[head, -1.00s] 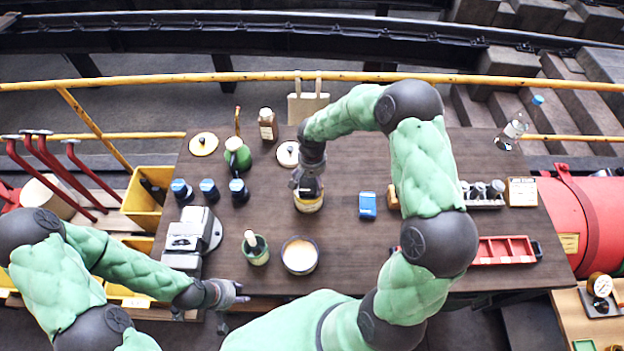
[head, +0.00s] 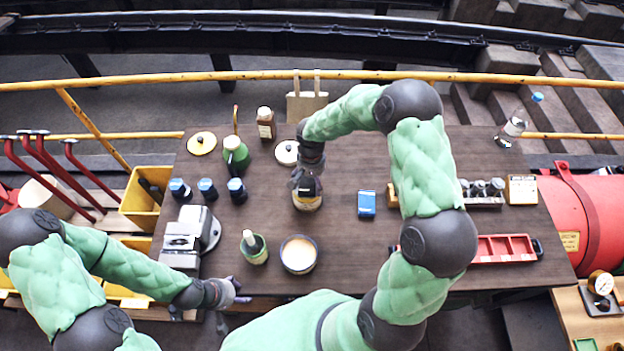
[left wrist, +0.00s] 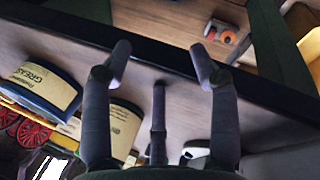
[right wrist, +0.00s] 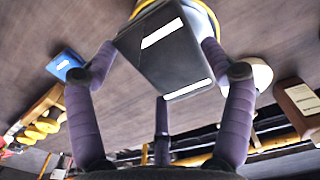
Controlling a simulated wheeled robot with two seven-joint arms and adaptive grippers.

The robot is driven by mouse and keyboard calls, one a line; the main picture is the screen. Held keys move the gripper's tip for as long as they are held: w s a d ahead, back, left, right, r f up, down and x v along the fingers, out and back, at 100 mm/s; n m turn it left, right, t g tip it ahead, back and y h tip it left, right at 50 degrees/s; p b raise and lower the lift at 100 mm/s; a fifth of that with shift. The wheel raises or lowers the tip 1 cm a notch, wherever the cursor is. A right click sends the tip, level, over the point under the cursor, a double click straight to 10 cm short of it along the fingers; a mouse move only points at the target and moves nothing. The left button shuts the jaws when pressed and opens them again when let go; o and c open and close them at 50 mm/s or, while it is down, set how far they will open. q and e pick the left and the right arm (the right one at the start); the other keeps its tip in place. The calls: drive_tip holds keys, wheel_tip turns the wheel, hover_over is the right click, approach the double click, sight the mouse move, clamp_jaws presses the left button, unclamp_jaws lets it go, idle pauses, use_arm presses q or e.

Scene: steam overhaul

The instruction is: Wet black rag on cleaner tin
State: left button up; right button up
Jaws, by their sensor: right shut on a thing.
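The cleaner tin (head: 307,205), round with a cream and yellow label, stands on the dark table near its middle. My right gripper (head: 305,178) is right over it, with the fingers shut on the black rag (right wrist: 170,52), which looks like a flat dark block with white glints. In the head view the black rag (head: 309,187) is at the tin's top; I cannot tell whether it touches. The tin's yellow rim (right wrist: 207,10) shows behind the rag in the right wrist view. My left gripper (left wrist: 160,58) is open and empty at the table's front edge.
A grease tub (head: 299,256) and a small green tin (head: 254,250) stand in front of the cleaner tin. A blue box (head: 367,204) is to its right, a pale lid (head: 287,152) behind. A vise (head: 185,242) and blue-capped jars (head: 207,189) are left, a red tray (head: 503,249) right.

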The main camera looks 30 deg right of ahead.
sight(311, 182)
idle(0.4)
drive_tip(key=shift+w+a+r+p, duration=0.1)
drive_tip(key=shift+a+r+p, duration=0.1)
drive_tip(key=shift+r+p, duration=0.9)
drive_tip(key=shift+d+r+p, duration=0.1)
drive_tip(key=shift+r+p, duration=0.6)
drive_tip(key=shift+r, duration=1.7)
drive_tip(key=shift+f, duration=0.1)
